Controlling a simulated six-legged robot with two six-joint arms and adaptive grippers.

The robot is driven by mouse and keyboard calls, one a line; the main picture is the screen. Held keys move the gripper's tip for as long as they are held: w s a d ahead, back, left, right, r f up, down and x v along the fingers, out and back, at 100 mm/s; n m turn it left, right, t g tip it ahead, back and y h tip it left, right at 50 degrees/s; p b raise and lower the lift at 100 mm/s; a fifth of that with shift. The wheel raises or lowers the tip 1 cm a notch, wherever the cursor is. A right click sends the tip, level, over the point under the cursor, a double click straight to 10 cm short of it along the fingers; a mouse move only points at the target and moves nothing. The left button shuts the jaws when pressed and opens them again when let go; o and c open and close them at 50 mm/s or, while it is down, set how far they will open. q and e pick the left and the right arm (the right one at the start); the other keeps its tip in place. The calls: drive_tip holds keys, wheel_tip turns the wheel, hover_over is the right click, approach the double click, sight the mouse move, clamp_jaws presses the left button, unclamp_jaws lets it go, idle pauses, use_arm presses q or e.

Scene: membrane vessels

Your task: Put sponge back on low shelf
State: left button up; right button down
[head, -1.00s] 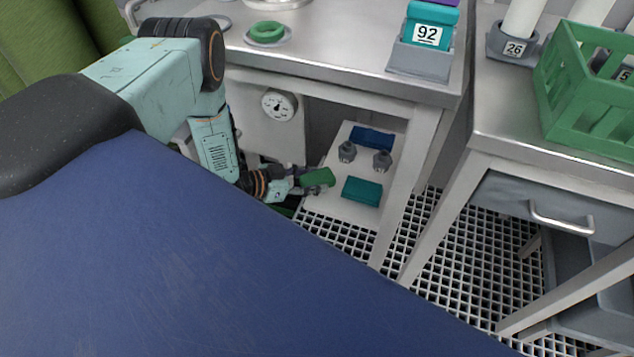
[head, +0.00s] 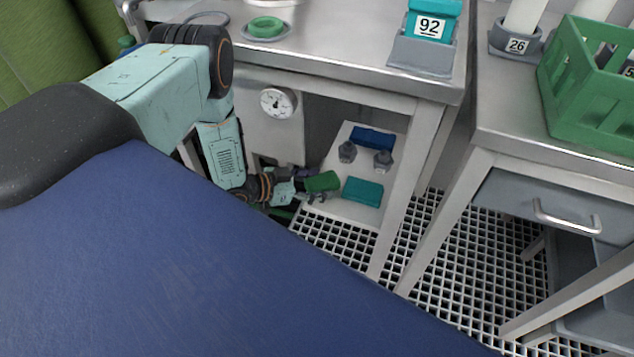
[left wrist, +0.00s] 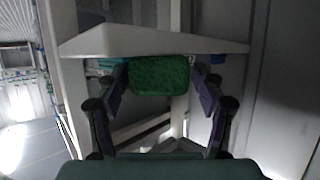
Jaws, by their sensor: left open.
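The green sponge (head: 322,181) is at the left edge of the low shelf (head: 338,210) in the head view. My left gripper (head: 312,184) is right at the sponge, coming in from the left. In the left wrist view, the speckled sponge (left wrist: 160,75) lies between the two spread fingers of my left gripper (left wrist: 160,88), with small gaps seeming to show at its sides. The pale shelf edge (left wrist: 150,42) runs just behind it. I cannot tell whether the sponge rests fully on the shelf. My right gripper is not in view.
A teal block (head: 362,190), a blue block (head: 373,137) and two grey knobbed pieces (head: 347,152) sit on the low shelf. The steel table (head: 330,58) is above, with its leg (head: 408,190) to the right. A gauge (head: 278,102) is at left.

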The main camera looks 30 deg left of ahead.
use_arm(q)
drive_tip(key=shift+r, duration=0.15)
drive_tip(key=p+v, duration=0.6)
drive_tip(key=v, duration=0.6)
drive_tip(key=s+d+f+n+g+y, duration=0.1)
drive_tip(key=s+d+n+g+y, duration=0.15)
drive_tip(key=d, duration=0.45)
drive_tip(key=s+d+f+n+g+y, duration=0.1)
drive_tip(key=s+d+f+n+g, duration=0.15)
drive_tip(key=d, duration=0.55)
drive_tip(key=s+r+n+g+y, duration=0.1)
drive_tip(key=s+r+g+y, duration=0.1)
drive_tip(key=s, duration=0.6)
drive_tip(key=s+r+g+y, duration=0.1)
drive_tip(key=s+r+g, duration=0.2)
drive_tip(key=s, duration=0.6)
drive_tip(key=shift+n+g+y, duration=0.35)
drive_tip(key=shift+n+g, duration=0.05)
drive_tip(key=shift+g, duration=0.3)
drive_tip(key=shift+a+r, duration=0.1)
drive_tip(key=shift+a, duration=0.05)
